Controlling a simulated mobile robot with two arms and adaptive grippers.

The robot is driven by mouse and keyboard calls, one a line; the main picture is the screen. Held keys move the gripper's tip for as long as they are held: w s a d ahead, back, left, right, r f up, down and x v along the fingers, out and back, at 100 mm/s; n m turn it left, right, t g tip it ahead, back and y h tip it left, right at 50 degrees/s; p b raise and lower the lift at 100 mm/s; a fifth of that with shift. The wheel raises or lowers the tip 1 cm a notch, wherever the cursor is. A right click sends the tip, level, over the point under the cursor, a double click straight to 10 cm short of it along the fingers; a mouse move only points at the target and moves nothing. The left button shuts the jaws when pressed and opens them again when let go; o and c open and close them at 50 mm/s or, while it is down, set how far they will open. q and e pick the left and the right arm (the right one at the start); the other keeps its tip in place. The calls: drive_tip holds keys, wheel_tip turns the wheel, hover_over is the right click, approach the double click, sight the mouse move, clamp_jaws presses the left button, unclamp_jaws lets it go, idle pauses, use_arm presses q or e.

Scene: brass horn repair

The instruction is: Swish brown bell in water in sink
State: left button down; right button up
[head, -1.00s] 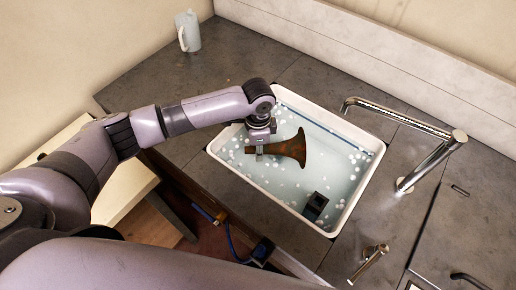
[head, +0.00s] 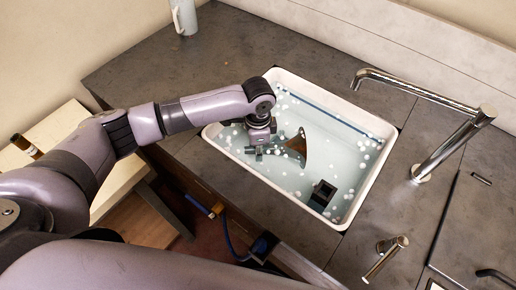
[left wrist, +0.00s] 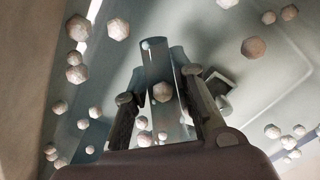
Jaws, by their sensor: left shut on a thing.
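The brown bell (head: 298,143) is in the white sink (head: 386,150), with only part of its flared end showing above the pale water. Its narrow part is hidden below the surface in the head view. My left gripper (head: 262,151) is down at the water in the left part of the sink, shut on the bell's narrow part. In the left wrist view the fingers (left wrist: 163,100) stand either side of a tube-like part of the bell (left wrist: 157,70), tinted blue-grey. My right gripper is out of view.
Several white pellets (head: 290,176) float around the bell. A dark open box (head: 322,195) sits in the sink's near right part. A chrome faucet (head: 440,150) and a small tap handle (head: 386,258) stand right of the sink. A pitcher (head: 184,15) stands far back.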

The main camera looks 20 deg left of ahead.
use_arm(q)
drive_tip(key=shift+d, duration=0.1)
idle(0.4)
drive_tip(key=shift+s+d+p, duration=0.3)
drive_tip(key=shift+d+p, duration=0.05)
drive_tip(key=shift+d, duration=0.35)
drive_tip(key=shift+s+d+p, duration=0.3)
drive_tip(key=shift+d+p, duration=0.05)
drive_tip(key=shift+d, duration=0.3)
drive_tip(key=shift+a, duration=0.15)
drive_tip(key=shift+w+a+p, duration=0.15)
drive_tip(key=shift+w+a, duration=0.15)
drive_tip(key=shift+a, duration=0.35)
drive_tip(key=shift+w+a+p, duration=0.15)
drive_tip(key=shift+w+a, duration=0.1)
drive_tip(key=shift+a, duration=0.4)
drive_tip(key=shift+d, duration=0.2)
drive_tip(key=shift+s+d+p, duration=0.3)
drive_tip(key=shift+d, duration=0.3)
drive_tip(key=shift+s+d+p, duration=0.25)
drive_tip(key=shift+d+p, duration=0.05)
drive_tip(key=shift+d, duration=0.3)
drive_tip(key=shift+a, duration=0.2)
drive_tip(key=shift+w+a, duration=0.3)
drive_tip(key=shift+a, duration=0.3)
drive_tip(key=shift+w+a, duration=0.25)
drive_tip(key=shift+a, duration=0.35)
drive_tip(key=shift+d+p, duration=0.2)
drive_tip(key=shift+p, duration=0.15)
